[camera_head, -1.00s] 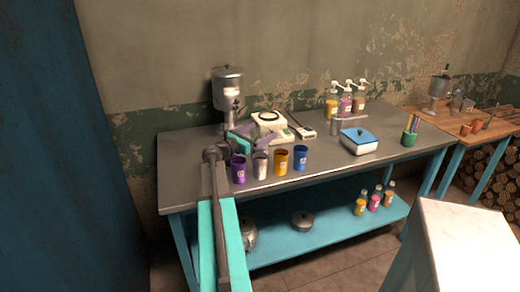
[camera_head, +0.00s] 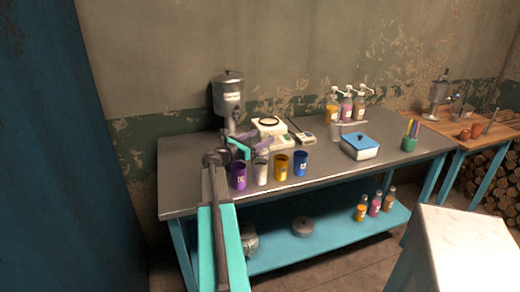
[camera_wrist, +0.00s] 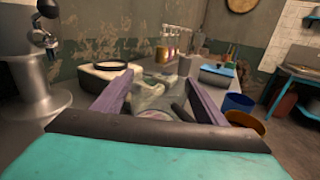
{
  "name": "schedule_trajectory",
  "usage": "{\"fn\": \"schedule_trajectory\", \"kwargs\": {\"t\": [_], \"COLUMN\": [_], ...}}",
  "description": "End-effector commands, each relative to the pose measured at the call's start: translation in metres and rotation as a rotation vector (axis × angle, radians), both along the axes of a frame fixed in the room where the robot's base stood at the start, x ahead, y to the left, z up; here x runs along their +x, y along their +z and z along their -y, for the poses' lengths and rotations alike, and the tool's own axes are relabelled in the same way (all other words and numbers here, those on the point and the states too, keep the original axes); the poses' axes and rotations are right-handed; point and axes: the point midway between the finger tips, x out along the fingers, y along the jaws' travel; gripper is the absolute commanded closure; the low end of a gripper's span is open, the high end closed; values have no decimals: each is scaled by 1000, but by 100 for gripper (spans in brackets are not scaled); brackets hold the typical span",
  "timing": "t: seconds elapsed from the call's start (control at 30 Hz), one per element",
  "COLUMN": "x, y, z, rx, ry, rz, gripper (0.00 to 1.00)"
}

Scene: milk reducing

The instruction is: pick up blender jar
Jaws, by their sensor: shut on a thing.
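The blender jar (camera_wrist: 153,98) looks like a clear, glassy vessel between my gripper's two purple fingers in the wrist view. My gripper (camera_wrist: 160,88) is shut on it; the green palm hides the jar's near, lower part. In the head view my gripper (camera_head: 254,141) is over the left part of the grey table (camera_head: 190,165), behind the row of cups. There the jar is small and hard to make out, and I cannot tell its height above the table.
A white blender base (camera_head: 268,126) with a black ring stands just behind my gripper. A purple cup (camera_head: 238,176), yellow cup (camera_head: 281,168) and blue cup (camera_head: 300,164) stand in front. A metal dispenser (camera_head: 228,95) is at back left. A blue-lidded box (camera_head: 360,147) stands right.

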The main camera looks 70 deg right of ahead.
Motion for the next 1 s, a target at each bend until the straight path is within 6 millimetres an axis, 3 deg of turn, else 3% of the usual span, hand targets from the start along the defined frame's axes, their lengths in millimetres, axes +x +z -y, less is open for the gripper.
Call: {"fn": "schedule_trajectory", "kwargs": {"t": [0.27, 0.47, 1.0], "x": [0, 0, 0], "y": [8, 26, 118], "z": [0, 0, 1], "rx": [-2, -3, -4], "ry": [0, 0, 0], "rz": [0, 1, 2], "gripper": [84, 84, 84]}}
